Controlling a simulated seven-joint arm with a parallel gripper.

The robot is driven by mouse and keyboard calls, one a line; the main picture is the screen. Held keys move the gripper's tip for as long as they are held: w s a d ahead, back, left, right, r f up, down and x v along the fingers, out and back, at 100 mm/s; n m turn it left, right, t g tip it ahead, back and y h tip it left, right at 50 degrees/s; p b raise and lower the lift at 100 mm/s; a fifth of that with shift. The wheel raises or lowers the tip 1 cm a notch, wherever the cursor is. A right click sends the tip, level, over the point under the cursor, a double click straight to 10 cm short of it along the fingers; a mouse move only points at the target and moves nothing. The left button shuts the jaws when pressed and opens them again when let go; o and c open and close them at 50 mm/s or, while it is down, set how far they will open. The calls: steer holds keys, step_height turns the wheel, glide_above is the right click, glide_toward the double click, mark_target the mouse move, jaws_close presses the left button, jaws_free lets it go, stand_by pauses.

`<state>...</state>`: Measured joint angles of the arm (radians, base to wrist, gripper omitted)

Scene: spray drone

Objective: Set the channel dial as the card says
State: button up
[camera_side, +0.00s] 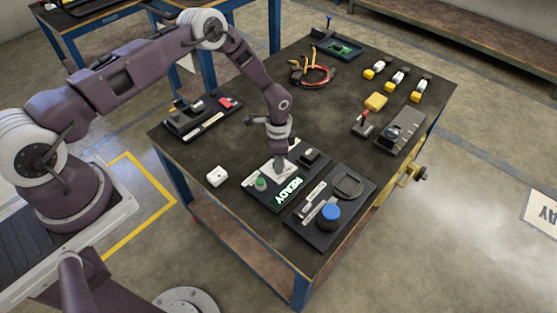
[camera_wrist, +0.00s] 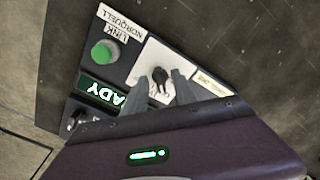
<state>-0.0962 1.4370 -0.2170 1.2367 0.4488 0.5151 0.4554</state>
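The dial is a black knob (camera_wrist: 160,77) on a white plate (camera_wrist: 151,64) of a dark control panel (camera_wrist: 59,60). My gripper (camera_wrist: 160,82) is over the plate, with one grey finger on each side of the knob; they look apart from it. In the side view my gripper (camera_side: 280,163) points down at the plate and hides the knob. The panel has a green button (camera_wrist: 103,52), a lit READY display (camera_wrist: 101,91) and labels reading LINK and NORQUELL. I cannot make out a card with a setting; a small label (camera_wrist: 212,83) beside the plate is too small to read.
A panel with a blue knob (camera_side: 329,215) stands just in front. A small white box (camera_side: 217,175) lies to the left. The table middle is fairly clear.

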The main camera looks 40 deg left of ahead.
step_height(320, 180, up, 7)
steer(key=shift+r, duration=0.15)
steer(key=s+a+r+n+t, duration=0.1)
steer(key=s+r, duration=0.1)
steer(key=r, duration=0.8)
steer(key=s+r+n+t+y, duration=0.1)
steer(key=s+r, duration=0.1)
steer(key=r, duration=0.7)
steer(key=s+a+r+n+t, duration=0.1)
steer(key=s+r+n, duration=0.15)
steer(key=r, duration=0.75)
steer(key=s+r+n, duration=0.1)
steer(key=s+r, duration=0.7)
steer(key=s, duration=0.2)
steer(key=s+d+r+n+t+h, duration=0.1)
steer(key=s+n+t, duration=0.1)
steer(key=s, duration=1.2)
steer(key=shift+s+d+r+n+t, duration=0.15)
steer(key=shift+s+d+n+t, duration=0.15)
steer(key=shift+n, duration=0.45)
